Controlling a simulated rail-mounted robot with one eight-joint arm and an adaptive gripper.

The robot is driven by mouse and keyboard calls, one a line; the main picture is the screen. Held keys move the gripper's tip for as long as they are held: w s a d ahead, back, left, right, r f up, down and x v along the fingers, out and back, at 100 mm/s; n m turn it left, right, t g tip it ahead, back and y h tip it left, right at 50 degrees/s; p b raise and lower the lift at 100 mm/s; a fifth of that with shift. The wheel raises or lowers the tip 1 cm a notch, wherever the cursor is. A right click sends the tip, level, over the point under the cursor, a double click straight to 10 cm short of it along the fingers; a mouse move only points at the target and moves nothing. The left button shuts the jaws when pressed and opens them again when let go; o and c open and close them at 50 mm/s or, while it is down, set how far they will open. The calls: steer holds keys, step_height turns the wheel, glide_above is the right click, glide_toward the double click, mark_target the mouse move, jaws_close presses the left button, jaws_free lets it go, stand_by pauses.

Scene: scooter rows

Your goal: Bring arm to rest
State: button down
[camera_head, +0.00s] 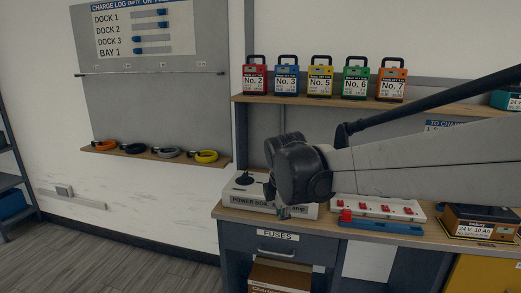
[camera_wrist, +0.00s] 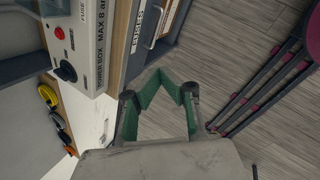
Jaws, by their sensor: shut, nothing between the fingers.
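My arm reaches in from the right in the head view. My gripper (camera_head: 284,211) hangs in front of the white power box (camera_head: 243,190), over the front edge of the workbench (camera_head: 355,234), and hides part of the box. In the wrist view, my gripper (camera_wrist: 158,76) has green-lined fingers that meet at the tips with nothing between them. The grey floor lies behind them, and the power box (camera_wrist: 85,40) is at the upper left.
A fuse tray (camera_head: 382,210) and a battery (camera_head: 482,222) stand on the bench, right of my gripper. Several coloured battery packs (camera_head: 321,80) line the shelf above. Cable coils (camera_head: 168,152) lie on a ledge at left. A pink-and-black frame (camera_wrist: 265,90) is at right in the wrist view.

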steer(key=s+d+m+p, duration=0.1)
steer(key=s+d+m, duration=0.3)
steer(key=s+m, duration=0.3)
steer(key=s+d+r+m+t+p, duration=0.1)
steer(key=s+d+m, duration=0.4)
steer(key=s, duration=0.5)
steer(key=s+d+r+m+t+p, duration=0.1)
steer(key=s+d+m+p, duration=0.1)
steer(key=s+d+m, duration=0.3)
steer(key=s+m, duration=0.3)
steer(key=s, duration=0.1)
steer(key=shift+s+d+r+m, duration=0.15)
steer(key=shift+s+r+m, duration=0.15)
steer(key=shift+m, duration=0.1)
